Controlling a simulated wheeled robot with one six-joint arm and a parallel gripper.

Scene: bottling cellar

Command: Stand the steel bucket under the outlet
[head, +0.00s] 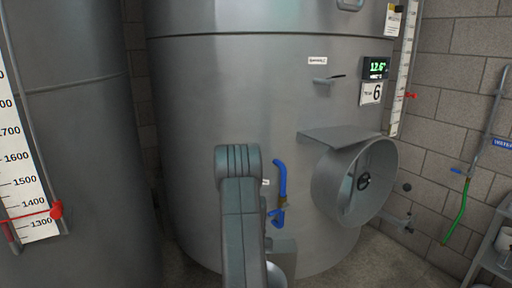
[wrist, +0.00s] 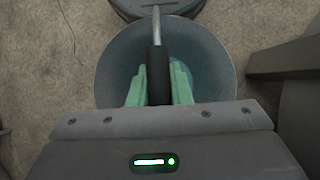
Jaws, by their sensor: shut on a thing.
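My gripper (wrist: 156,88) has pale green fingers shut on the black grip of the bucket handle (wrist: 158,62). The steel bucket (wrist: 112,68) hangs below it, its round rim seen from above in the wrist view. The inside of the bucket looks empty, but my gripper hides part of it. In the head view a small part of the bucket (head: 276,276) shows at the bottom edge, beside my arm. The outlet (head: 276,214), with a blue lever, is on the front of the middle tank, above the bucket in the picture. My arm partly covers the area beside it.
The large steel tank (head: 225,110) fills the middle. A round open hatch (head: 362,182) juts out right of the outlet, under a flat plate (head: 340,137). Another tank (head: 85,130) stands left. A shelf (head: 490,255) and green hose (head: 455,218) are at right.

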